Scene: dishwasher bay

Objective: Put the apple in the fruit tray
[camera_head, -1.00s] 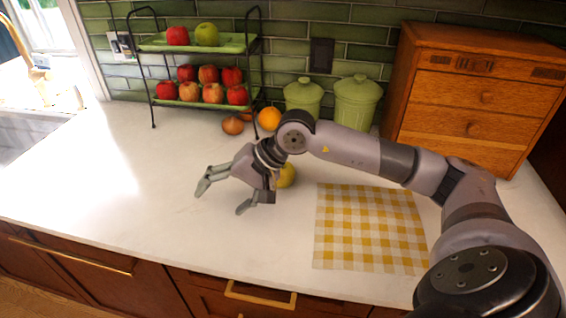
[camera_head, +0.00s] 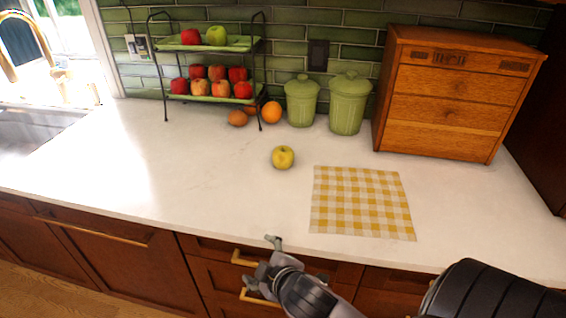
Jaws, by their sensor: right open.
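A yellow apple (camera_head: 283,157) sits alone on the white counter, near the middle. The fruit tray is a two-tier stand with a black wire frame at the back wall. Its upper green tray (camera_head: 241,44) holds a red and a green apple, and its lower green tray (camera_head: 215,99) holds several red apples. My right gripper (camera_head: 262,263) is open and empty at the counter's front edge, in front of the drawers. It is well apart from the apple, which lies farther back. My left gripper is not in view.
A yellow checked cloth (camera_head: 361,202) lies right of the apple. Two green canisters (camera_head: 348,104) and a wooden drawer box (camera_head: 455,92) stand at the back. An orange (camera_head: 271,112) and brown onions (camera_head: 237,118) lie by the stand. The counter's left middle is clear.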

